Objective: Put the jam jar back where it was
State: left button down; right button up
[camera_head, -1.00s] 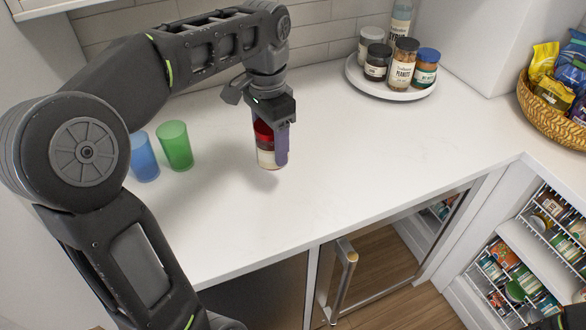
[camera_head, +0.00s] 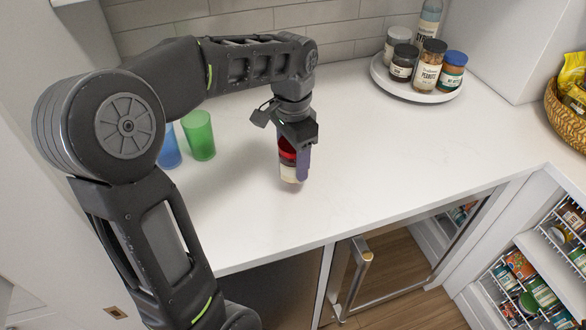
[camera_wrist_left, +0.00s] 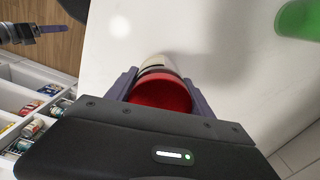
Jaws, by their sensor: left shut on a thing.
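The jam jar (camera_head: 289,174), with a red lid and a pale label, is between the fingers of my left gripper (camera_head: 294,160). The gripper comes down from above and is shut on the jar. The jar looks upright over the white counter; I cannot tell whether its base touches it. In the left wrist view the red lid (camera_wrist_left: 160,93) sits between both fingers. A round white tray (camera_head: 418,92) at the back right holds several jars and a bottle. My right gripper (camera_wrist_left: 40,31) shows small at the top left of the left wrist view; its jaw state is unclear.
A green cup (camera_head: 199,136) and a partly hidden blue cup (camera_head: 169,150) stand left of the jar. A wicker basket (camera_head: 566,112) of packets is at the right edge. The counter (camera_head: 400,150) between jar and tray is clear. A glass-fronted cabinet door (camera_head: 385,275) is below.

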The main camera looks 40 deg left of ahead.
aim_at(293, 171)
pick_arm(q)
notch_tip(293, 171, down, 3)
jog(key=shift+r, duration=0.1)
jog(key=shift+f, duration=0.45)
jog(key=shift+f, duration=0.1)
jog(key=shift+c, duration=2)
grip_release()
